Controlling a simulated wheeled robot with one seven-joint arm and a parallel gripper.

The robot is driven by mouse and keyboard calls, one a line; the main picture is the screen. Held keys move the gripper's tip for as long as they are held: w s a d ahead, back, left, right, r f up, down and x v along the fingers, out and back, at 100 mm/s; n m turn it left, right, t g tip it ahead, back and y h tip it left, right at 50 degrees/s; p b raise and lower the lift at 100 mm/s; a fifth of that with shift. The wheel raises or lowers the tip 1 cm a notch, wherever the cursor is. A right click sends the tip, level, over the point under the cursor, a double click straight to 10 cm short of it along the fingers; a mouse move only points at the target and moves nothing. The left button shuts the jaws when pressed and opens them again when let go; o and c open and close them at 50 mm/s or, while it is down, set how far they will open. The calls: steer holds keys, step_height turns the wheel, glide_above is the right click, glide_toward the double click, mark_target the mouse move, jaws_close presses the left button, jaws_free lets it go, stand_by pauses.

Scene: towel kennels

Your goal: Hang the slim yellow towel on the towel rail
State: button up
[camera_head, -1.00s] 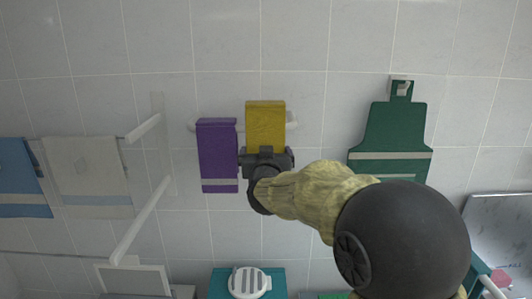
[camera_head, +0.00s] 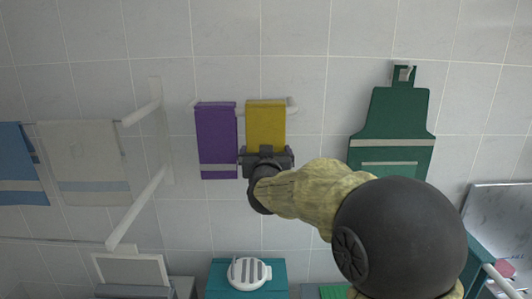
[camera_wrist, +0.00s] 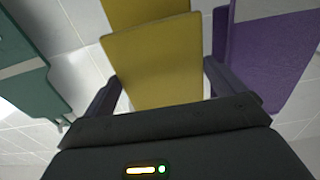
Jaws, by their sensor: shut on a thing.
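The slim yellow towel (camera_head: 265,127) is at the towel rail (camera_head: 291,104), to the right of a purple towel. Its top edge is about level with the rail, and the rail behind it is hidden. My gripper (camera_head: 266,155) is shut on the towel's lower end. In the wrist view the yellow towel (camera_wrist: 155,65) lies between the two fingers (camera_wrist: 160,92), with a second yellow panel behind it. I cannot tell whether the towel's weight rests on the rail.
The purple towel (camera_head: 216,140) hangs close to my gripper's left. A green apron-shaped cloth (camera_head: 391,125) hangs on a hook at right. Blue (camera_head: 20,165) and beige (camera_head: 85,160) towels hang at left, near a white rack (camera_head: 137,208). A teal box (camera_head: 220,278) stands below.

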steer(key=o, duration=0.6)
steer(key=shift+o, duration=0.2)
steer(key=s+b, duration=0.3)
steer(key=s, duration=1.4)
steer(key=shift+s, duration=0.2)
